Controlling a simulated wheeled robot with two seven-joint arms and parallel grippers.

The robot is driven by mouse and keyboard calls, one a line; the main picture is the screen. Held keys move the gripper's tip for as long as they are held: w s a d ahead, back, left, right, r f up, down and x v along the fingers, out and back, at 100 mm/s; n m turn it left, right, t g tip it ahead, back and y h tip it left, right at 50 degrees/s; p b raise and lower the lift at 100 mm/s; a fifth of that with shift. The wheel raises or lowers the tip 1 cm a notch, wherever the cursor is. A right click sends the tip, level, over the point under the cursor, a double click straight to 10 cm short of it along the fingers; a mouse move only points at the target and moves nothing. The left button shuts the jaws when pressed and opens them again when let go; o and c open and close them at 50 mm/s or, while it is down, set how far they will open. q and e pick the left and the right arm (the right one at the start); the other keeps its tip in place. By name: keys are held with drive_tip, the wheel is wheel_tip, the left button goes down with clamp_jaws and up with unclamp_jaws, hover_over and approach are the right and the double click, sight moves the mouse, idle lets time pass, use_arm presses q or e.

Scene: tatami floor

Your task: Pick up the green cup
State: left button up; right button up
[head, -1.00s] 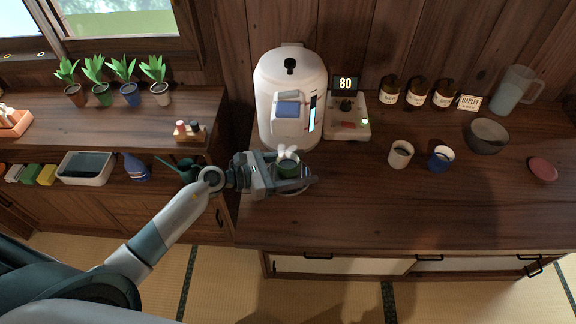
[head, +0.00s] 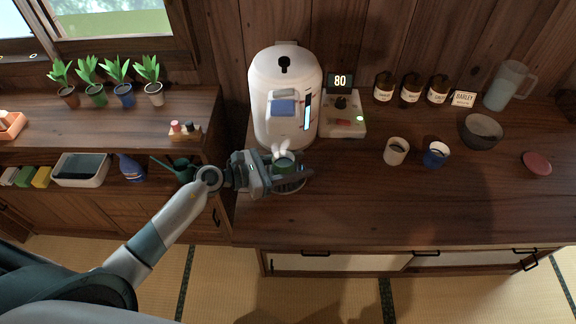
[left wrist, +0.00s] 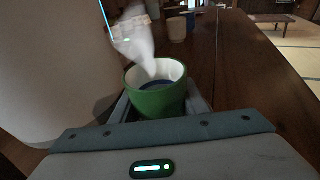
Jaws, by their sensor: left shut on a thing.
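The green cup (head: 284,166) is in front of the white dispenser (head: 286,97), above or on its round base plate (head: 291,187); I cannot tell whether it touches the plate. It also shows in the left wrist view (left wrist: 158,101), upright, with a white inside and dark liquid in it. White steam-like wisps rise from it. My left gripper (head: 286,174) is shut on the cup, with its fingers along both sides. My right gripper is not in view.
A control box (head: 343,113) reading 80 stands beside the dispenser. A white cup (head: 396,151), a blue cup (head: 436,155), a grey bowl (head: 481,131) and a pink lump (head: 537,163) stand to the right. The front of the counter (head: 390,212) is clear.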

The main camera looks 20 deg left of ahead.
sight(293, 159)
use_arm(q)
drive_tip(key=shift+r, duration=0.2)
